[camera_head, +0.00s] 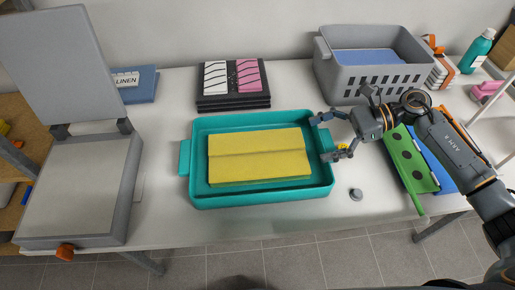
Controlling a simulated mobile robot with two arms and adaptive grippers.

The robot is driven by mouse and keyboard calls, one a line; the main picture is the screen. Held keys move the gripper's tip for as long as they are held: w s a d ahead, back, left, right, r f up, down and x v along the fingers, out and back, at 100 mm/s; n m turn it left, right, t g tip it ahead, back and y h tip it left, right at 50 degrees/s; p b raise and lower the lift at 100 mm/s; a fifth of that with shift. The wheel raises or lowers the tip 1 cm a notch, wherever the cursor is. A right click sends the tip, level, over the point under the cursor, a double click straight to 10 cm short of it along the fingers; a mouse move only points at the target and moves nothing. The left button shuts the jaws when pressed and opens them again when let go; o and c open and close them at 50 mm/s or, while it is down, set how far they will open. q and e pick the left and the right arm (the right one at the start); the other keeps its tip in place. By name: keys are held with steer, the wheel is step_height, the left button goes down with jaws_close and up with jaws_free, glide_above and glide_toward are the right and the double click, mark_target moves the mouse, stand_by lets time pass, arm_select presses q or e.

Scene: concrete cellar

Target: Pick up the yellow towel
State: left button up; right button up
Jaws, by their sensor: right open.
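The yellow towel (259,156) lies folded flat inside a teal tray (262,199) in the middle of the table. A crease line runs across it. My right gripper (318,138) is open at the tray's right end. Its two fingers spread around the right wall of the tray, and it holds nothing. The fingertips are near the right edge of the towel but apart from it. My left gripper is not in view.
A grey folding press (75,190) stands open at the left. A grey basket (372,86) with blue cloth stands behind my right gripper. Black stacked cases (233,84) lie behind the tray. Green and blue items (408,160) lie under my right arm. Bare table shows in front of the tray.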

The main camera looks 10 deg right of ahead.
mark_target(296, 147)
steer(key=x, duration=0.2)
steer(key=p+x, duration=0.1)
steer(key=x, duration=0.1)
steer(key=p+x, duration=0.1)
steer(key=shift+a+f, duration=0.25)
steer(key=shift+f, duration=0.15)
steer(key=c, duration=1.4)
